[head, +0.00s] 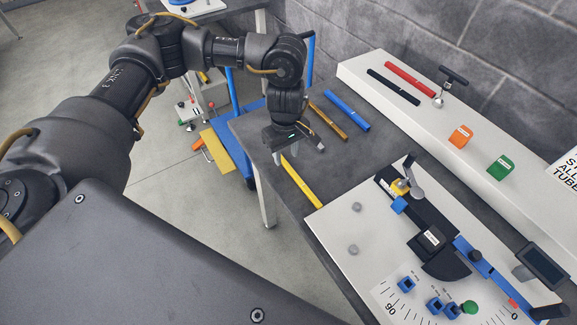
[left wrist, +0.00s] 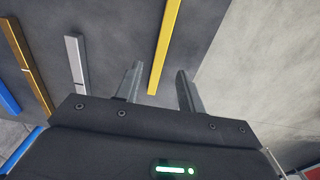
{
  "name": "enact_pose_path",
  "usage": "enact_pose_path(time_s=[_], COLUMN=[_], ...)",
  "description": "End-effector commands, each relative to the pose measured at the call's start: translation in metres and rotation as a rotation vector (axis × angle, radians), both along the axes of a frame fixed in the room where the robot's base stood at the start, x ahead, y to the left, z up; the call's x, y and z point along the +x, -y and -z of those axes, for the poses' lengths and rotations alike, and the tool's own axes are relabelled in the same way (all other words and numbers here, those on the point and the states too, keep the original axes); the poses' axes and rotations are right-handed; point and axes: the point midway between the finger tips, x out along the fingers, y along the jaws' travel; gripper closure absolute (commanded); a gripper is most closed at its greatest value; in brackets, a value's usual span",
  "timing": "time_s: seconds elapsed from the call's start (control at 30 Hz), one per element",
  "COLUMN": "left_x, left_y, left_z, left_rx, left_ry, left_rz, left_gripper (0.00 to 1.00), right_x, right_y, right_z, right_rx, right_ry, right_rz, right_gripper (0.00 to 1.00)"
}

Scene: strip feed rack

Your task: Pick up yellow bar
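The yellow bar (head: 301,181) lies on the dark table top, close to its left edge. In the left wrist view the yellow bar (left wrist: 164,48) runs up from between the fingertips to the top edge. My left gripper (head: 271,164) hangs above the table at the bar's far end. It is open, with its two fingers (left wrist: 159,83) apart and nothing between them but the bar's near end in line with the gap. I cannot tell how high the fingers are above the bar. My right gripper does not show.
A blue bar (head: 347,111), a brown bar (head: 329,122) and a grey bar (left wrist: 77,62) lie beside the yellow one. A white board with a bending fixture (head: 330,219) stands nearer. A white shelf (head: 357,72) holds red and black bars along the wall.

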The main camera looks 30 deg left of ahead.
Motion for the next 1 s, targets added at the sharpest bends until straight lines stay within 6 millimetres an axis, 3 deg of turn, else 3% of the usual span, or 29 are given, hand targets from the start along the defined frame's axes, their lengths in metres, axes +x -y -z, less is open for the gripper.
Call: enact_pose_path(time_s=[0.23, 0.53, 0.83, 1.0], left_x=[0.0, 0.001, 0.001, 0.001], left_y=[0.0, 0.0, 0.0, 0.0], left_z=[0.031, 0.036, 0.036, 0.035], left_rx=[-0.001, 0.001, 0.0, 0.0], left_ry=[-0.003, 0.0, 0.0, 0.001], left_rz=[-0.001, 0.0, 0.0, 0.0], left_gripper=[0.61, 0.61, 0.99, 1.0], right_x=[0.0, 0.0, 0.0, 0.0], right_y=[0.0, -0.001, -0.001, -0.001], right_z=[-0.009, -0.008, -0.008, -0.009], right_rx=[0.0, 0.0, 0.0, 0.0], right_ry=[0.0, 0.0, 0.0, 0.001], right_rz=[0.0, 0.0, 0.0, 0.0], right_gripper=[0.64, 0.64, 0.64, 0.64])
